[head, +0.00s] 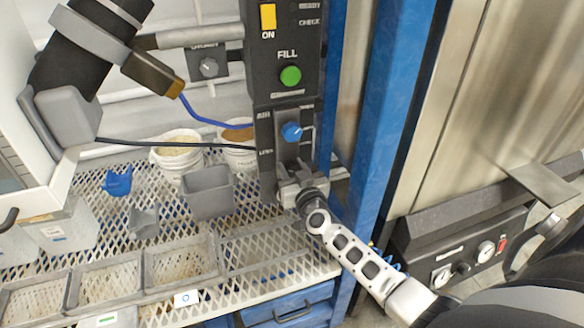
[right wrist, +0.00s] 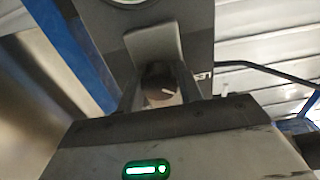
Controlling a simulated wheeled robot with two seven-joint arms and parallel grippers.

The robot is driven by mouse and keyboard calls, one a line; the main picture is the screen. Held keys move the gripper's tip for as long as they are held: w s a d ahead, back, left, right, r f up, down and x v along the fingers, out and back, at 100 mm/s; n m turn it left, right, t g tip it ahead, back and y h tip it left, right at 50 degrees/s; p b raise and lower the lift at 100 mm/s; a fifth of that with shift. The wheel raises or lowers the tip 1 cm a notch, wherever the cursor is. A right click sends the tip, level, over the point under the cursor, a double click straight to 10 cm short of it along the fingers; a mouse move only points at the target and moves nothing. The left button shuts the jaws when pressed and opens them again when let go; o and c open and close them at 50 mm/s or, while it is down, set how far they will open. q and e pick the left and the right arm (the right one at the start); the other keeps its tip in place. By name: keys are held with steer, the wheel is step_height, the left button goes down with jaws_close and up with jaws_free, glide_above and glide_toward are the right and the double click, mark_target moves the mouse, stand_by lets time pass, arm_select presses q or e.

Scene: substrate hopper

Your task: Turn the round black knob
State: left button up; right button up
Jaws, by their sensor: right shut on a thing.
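The round black knob (right wrist: 160,86) shows in the right wrist view as a dark round face with a short white pointer line, between the two fingers. My right gripper (right wrist: 159,90) is shut on it, one finger on each side. There the gripper hides the black knob. My left gripper is not in view.
A green FILL button (head: 290,76) and a yellow ON switch (head: 268,17) sit higher on the panel. A blue post (head: 372,130) stands close on the right. Grey bins (head: 207,193) and white buckets (head: 178,152) stand on the mesh shelf at left.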

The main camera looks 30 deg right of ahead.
steer(key=m, duration=0.4)
steer(key=shift+m, duration=0.3)
steer(key=m, duration=0.3)
steer(key=shift+d+m, duration=0.1)
steer(key=shift+m, duration=0.3)
steer(key=m+b, duration=0.1)
steer(key=m, duration=0.5)
steer(key=shift+f+b, duration=0.15)
steer(key=shift+b, duration=0.2)
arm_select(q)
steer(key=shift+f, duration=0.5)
arm_select(e)
steer(key=shift+m, duration=1.2)
steer(key=o, duration=1)
steer(key=shift+s, duration=0.15)
